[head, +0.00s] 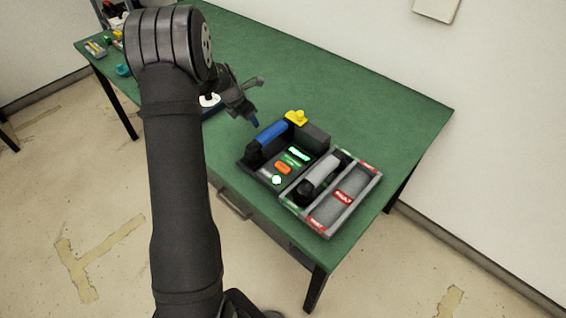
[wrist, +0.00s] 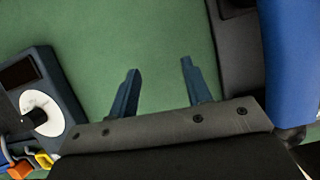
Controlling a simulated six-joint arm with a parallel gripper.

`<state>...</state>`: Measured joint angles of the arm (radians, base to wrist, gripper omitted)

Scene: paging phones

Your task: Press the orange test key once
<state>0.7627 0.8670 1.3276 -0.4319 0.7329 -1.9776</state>
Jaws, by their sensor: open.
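The orange test key (head: 283,168) is on the front panel of a dark phone unit (head: 263,178), between a lit green display and a round white button. A blue handset (head: 272,133) lies along the unit's left side. My gripper (head: 254,121) is above the table, to the left of the phone unit, apart from the key. In the wrist view my gripper (wrist: 160,75) is open, with bare green table between its two fingers. The blue handset (wrist: 292,60) and the unit's dark edge show at the right there. The orange key is not in the wrist view.
A device with a white dial (wrist: 42,113) lies left of my gripper. The table's back right (head: 400,110) is clear.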

